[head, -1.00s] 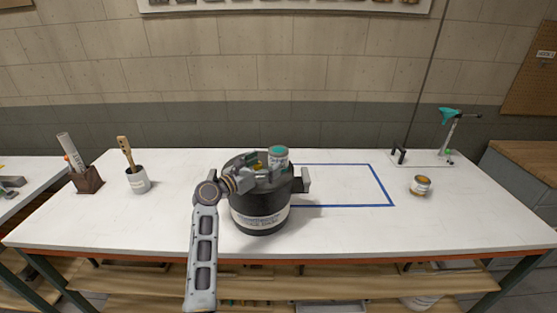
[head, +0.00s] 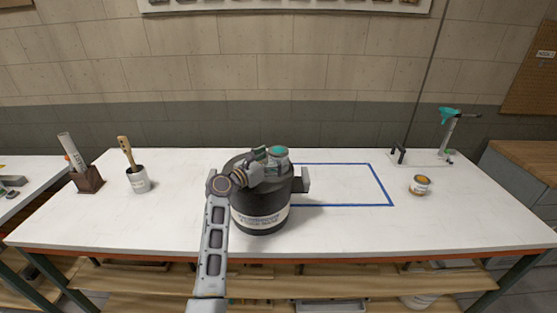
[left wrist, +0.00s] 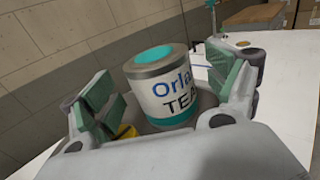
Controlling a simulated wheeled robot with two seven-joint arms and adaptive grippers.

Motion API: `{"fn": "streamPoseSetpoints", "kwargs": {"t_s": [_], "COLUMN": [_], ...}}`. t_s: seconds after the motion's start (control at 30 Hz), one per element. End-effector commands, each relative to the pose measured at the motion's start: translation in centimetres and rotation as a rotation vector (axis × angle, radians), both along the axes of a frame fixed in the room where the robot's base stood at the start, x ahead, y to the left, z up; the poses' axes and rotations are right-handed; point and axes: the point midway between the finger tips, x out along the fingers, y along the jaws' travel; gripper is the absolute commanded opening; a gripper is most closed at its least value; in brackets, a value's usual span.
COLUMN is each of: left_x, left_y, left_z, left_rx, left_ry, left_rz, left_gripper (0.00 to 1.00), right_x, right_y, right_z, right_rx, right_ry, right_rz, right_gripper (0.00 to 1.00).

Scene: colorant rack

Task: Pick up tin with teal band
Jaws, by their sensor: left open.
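The tin with the teal band (head: 278,153) stands upright on top of a round dark rack, with a teal disc on its lid. In the left wrist view the tin (left wrist: 165,92) has a white label with the letters "Orla" and "TEA", and a teal band near its bottom. My left gripper (head: 266,158) is at the tin from the left. In the left wrist view the open fingers of my left gripper (left wrist: 168,95) are on either side of the tin, with a gap at the left. My right gripper is not in view.
The dark round rack (head: 262,212) stands on the white table (head: 120,220). A blue taped outline (head: 380,184) lies to its right. An open small tin (head: 420,186), a pot with a brush (head: 138,180) and a brown holder (head: 88,181) stand farther off.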

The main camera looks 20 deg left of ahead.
Motion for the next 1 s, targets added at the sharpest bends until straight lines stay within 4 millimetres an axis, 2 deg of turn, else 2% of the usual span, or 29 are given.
{"fn": "streamPoseSetpoints", "kwargs": {"t_s": [0.3, 0.83, 0.87, 1.0], "left_x": [2.3, 2.5, 2.5, 2.5], "left_y": [-1.1, -1.2, -1.2, -1.2], "left_z": [0.1, 0.0, 0.0, 0.0], "left_rx": [0.000, 0.000, 0.000, 0.000], "left_ry": [0.001, 0.001, 0.001, 0.001], "left_rz": [0.001, 0.001, 0.001, 0.001], "left_gripper": [0.88, 0.88, 0.87, 0.69], "right_x": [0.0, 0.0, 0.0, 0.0], "right_y": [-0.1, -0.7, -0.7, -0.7], "right_z": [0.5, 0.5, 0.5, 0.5], "right_rx": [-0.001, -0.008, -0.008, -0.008], "right_ry": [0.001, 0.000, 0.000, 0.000], "right_rz": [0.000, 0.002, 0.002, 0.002], "right_gripper": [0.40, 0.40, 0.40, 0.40]}}
